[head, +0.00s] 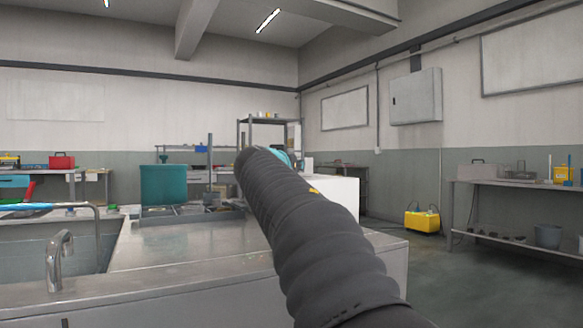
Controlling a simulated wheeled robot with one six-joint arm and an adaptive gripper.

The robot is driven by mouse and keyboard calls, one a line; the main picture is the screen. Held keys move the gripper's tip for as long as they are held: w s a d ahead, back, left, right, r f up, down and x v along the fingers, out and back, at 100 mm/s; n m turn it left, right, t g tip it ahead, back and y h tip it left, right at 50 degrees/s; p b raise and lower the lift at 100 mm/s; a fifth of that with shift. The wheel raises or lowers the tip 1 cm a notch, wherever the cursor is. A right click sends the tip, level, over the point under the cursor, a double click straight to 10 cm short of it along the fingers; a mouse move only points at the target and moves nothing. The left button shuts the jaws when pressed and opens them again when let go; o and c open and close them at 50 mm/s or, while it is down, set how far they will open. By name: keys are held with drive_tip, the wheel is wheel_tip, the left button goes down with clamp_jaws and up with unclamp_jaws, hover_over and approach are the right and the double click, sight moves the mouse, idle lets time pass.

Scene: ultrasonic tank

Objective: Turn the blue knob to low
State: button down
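I cannot make out the blue knob for certain, nor any low marking. A small bluish-green item (70,211) sits on the back rim of the sink at the left, too small to tell what it is. A white box-like body (338,196) shows partly behind my dark, sleeved arm, which rises through the middle of the head view and hides much of it. A teal rounded part (283,157) peeks out behind the arm's upper end; I cannot tell what it belongs to. My gripper does not show.
A metal counter (190,246) with a sink and tap (58,258) fills the left front. A teal upright panel (164,185) stands at its back. A metal shelf table (520,190) and a yellow case (421,221) stand right. The floor between is clear.

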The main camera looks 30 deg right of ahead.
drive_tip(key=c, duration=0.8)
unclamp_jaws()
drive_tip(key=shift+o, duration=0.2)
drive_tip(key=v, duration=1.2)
